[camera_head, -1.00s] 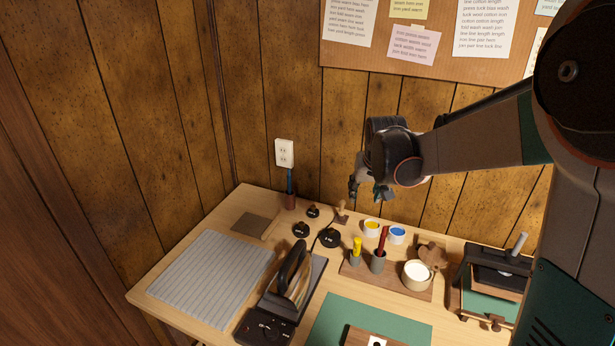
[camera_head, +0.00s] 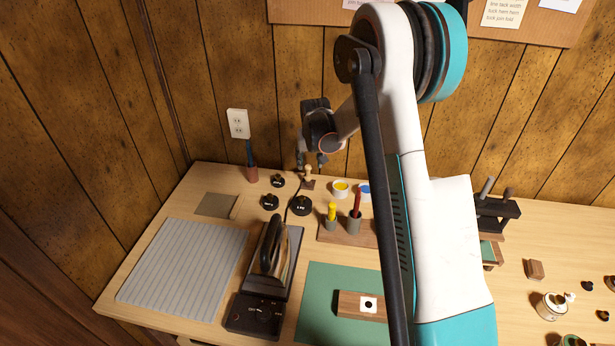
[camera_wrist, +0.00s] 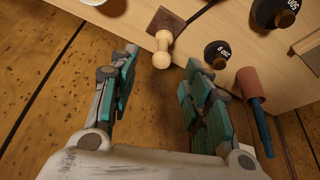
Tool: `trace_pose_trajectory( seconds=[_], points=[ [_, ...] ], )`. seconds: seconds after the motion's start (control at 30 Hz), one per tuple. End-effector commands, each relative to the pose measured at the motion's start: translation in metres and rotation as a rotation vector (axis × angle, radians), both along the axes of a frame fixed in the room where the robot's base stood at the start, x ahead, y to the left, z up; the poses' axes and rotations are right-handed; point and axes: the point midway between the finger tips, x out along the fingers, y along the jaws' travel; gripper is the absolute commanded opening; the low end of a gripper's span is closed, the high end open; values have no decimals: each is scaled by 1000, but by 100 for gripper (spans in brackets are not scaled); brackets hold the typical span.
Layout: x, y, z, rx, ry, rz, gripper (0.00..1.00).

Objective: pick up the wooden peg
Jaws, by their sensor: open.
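The wooden peg (camera_head: 308,171) is pale and round-headed and stands upright on a small dark brown square base (camera_head: 308,185) at the back of the table near the wall. My gripper (camera_head: 311,161) is just above and around its top in the head view, pointing down. In the wrist view the peg (camera_wrist: 162,52) shows beyond and between the two spread fingers (camera_wrist: 160,62), with its base (camera_wrist: 165,25) behind it. The fingers are open and hold nothing. I cannot tell how far the fingertips are from the peg.
Black weights (camera_head: 301,205) stand just in front of the peg. A red-brown holder with a blue tool (camera_head: 252,173) is to the left. A yellow paint pot (camera_head: 341,189) is to the right. An iron (camera_head: 274,250) stands farther forward. The panelled wall (camera_head: 230,80) is close behind.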

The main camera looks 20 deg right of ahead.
Motion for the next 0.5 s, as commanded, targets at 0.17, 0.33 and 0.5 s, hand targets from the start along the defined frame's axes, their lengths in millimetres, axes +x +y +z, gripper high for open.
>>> trace_pose_trajectory(
  seconds=[0.17, 0.33, 0.5],
  points=[
    [5, -2, -13, 0, 0, 0, 44],
    [9, -2, -23, 0, 0, 0, 44],
    [17, -2, -47, 0, 0, 0, 44]
  ],
)
